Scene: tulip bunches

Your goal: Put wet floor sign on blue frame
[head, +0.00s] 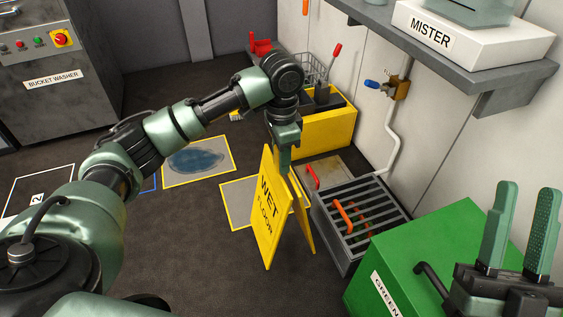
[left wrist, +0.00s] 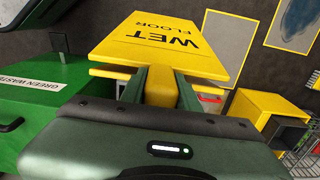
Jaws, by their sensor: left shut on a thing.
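The yellow wet floor sign (head: 268,215) is an upright A-shape with dark "WET FLOOR" letters, next to the drain grate. My left gripper (head: 284,158) is shut on its top edge from above. In the left wrist view, the sign (left wrist: 160,42) sits between the two fingers of my left gripper (left wrist: 159,88). I cannot tell whether the sign's feet touch the floor. Only a short piece of the blue frame (head: 149,184) shows on the floor, left of the sign; my left arm hides the rest. My right gripper (head: 528,190) is open and empty at the right.
A yellow-edged floor panel with a blue puddle (head: 198,160) lies behind my left arm. Another yellow-edged panel (head: 236,207) lies beside the sign. The metal drain grate (head: 362,208), green waste box (head: 420,255) and yellow bin (head: 328,132) line the right. Dark floor (head: 190,235) is open left of the sign.

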